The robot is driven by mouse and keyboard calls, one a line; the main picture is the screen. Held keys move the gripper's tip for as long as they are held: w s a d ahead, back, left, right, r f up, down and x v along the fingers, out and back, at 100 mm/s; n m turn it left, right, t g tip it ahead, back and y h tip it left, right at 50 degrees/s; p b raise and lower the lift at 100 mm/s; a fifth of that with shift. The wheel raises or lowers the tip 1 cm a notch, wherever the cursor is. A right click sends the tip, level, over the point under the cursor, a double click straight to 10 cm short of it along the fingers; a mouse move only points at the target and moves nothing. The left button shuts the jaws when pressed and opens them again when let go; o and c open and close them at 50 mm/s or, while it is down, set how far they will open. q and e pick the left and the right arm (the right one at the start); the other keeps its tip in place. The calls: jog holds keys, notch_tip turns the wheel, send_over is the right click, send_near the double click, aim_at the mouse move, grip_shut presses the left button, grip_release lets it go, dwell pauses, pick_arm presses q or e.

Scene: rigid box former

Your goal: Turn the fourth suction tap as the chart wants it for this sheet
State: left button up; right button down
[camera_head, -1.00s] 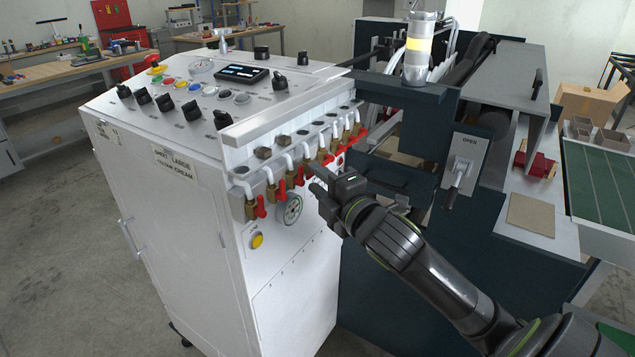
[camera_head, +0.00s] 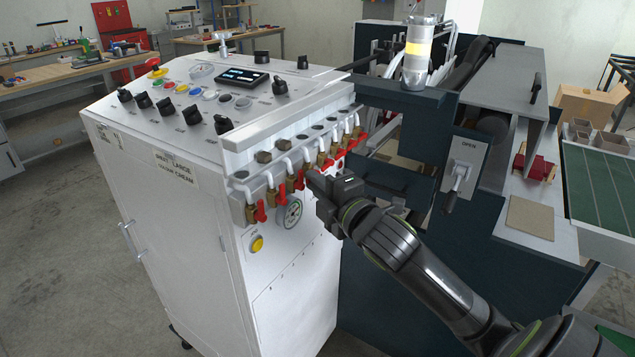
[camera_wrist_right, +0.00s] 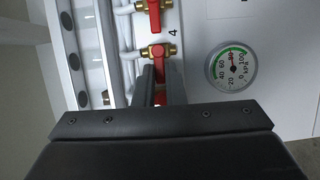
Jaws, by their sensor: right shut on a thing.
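Red-handled suction taps with brass bodies line the edge of the white cabinet (camera_head: 200,235). My right gripper (camera_head: 311,178) is at the row, around its middle. In the right wrist view it is shut on a red tap handle (camera_wrist_right: 160,72), its two fingers (camera_wrist_right: 160,90) on either side. That handle lies across its brass body (camera_wrist_right: 158,50). A printed "4" (camera_wrist_right: 172,33) is beside it, between this tap and a neighbouring tap (camera_wrist_right: 153,14). The fingers hide part of the held handle. A sheet label (camera_head: 176,168) on the cabinet appears to read large, cream. No chart is readable. My left gripper is out of view.
A round gauge (camera_head: 290,213) is just below the taps, clear of the fingers; it also shows in the wrist view (camera_wrist_right: 230,65). A yellow button (camera_head: 256,244) is lower left. White hoses rise close above the taps. A dark machine (camera_head: 470,260) stands behind my right arm.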

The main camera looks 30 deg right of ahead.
jog(key=r+m+g+p, duration=0.1)
jog(key=m+p, duration=0.1)
jog(key=p, duration=0.3)
jog(key=d+r+m+g+y+p, duration=0.1)
jog(key=m+p, duration=0.2)
jog(key=p, duration=0.3)
jog(key=r+m+g+y+p, duration=0.1)
jog(key=m+p, duration=0.2)
jog(key=p, duration=0.2)
jog(key=shift+w+d+g+p, duration=0.15)
jog(key=shift+w+g+p, duration=0.05)
jog(key=shift+g+p, duration=0.2)
jog(key=shift+w+d+m+y+p, duration=0.1)
jog(key=shift+d+m+y+p, duration=0.15)
jog(key=shift+m+p, duration=0.4)
jog(key=shift+w+d+m+g+y, duration=0.1)
jog(key=shift+m+g+y, duration=0.35)
jog(key=shift+m, duration=0.2)
jog(key=shift+d+m+y+p, duration=0.2)
jog(key=shift+m+y+p, duration=0.1)
jog(key=shift+m, duration=0.2)
jog(key=shift+w+d+m+g+y, duration=0.15)
jog(key=shift+d+m+g+y, duration=0.1)
jog(key=shift+m+g+y, duration=0.4)
jog(key=shift+m, duration=0.25)
jog(key=c, duration=1.5)
grip_release()
jog(key=shift+t, duration=0.3)
